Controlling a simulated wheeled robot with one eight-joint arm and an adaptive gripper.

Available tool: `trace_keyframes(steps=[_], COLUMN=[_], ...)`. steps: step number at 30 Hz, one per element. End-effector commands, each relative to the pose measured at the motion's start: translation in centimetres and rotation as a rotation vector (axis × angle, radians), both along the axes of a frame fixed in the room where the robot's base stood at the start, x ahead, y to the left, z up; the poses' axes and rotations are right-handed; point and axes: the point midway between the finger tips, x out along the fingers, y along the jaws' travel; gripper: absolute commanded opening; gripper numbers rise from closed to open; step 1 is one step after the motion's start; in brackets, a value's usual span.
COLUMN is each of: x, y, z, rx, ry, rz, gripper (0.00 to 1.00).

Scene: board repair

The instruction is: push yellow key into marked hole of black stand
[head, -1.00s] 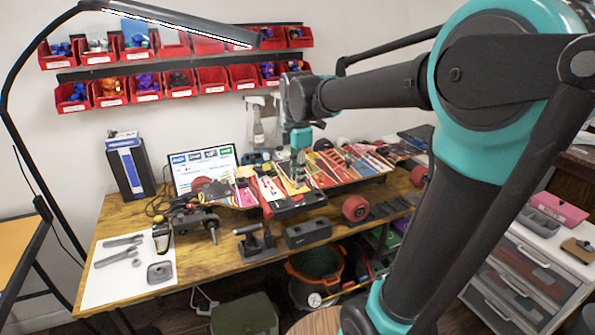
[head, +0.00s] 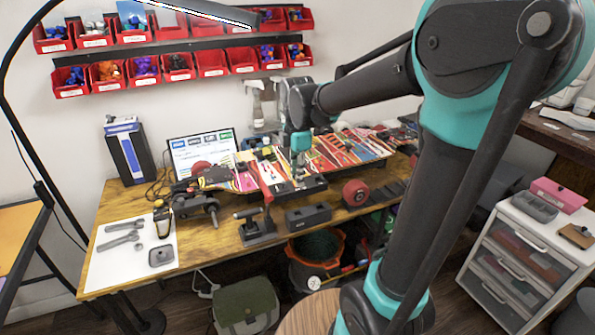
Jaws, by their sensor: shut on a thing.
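My gripper (head: 300,172) points down over the near edge of the skateboard (head: 345,150) on the workbench. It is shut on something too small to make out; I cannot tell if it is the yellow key. A low black block (head: 308,217) lies on the bench in front of the board. A black stand-like fixture (head: 257,232) with an upright handle is left of it. I cannot tell which one is the task's black stand, and no marked hole shows. The gripper is above and behind both, apart from them.
A white sheet (head: 110,262) with grey tools lies at the bench's left. A laptop (head: 203,152) and a black box (head: 130,150) stand behind. A red wheel (head: 356,192) is at the front right. Red bins (head: 176,87) line the wall. A drawer cabinet (head: 520,260) stands right.

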Motion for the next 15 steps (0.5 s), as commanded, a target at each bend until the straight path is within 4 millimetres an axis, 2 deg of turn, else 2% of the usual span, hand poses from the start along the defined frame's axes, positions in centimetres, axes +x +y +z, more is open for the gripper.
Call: trace_keyframes(steps=[15], x=[0.0], y=[0.0], z=[-2.8], rx=[0.0], ry=[0.0], rz=[0.0], gripper=[0.0])
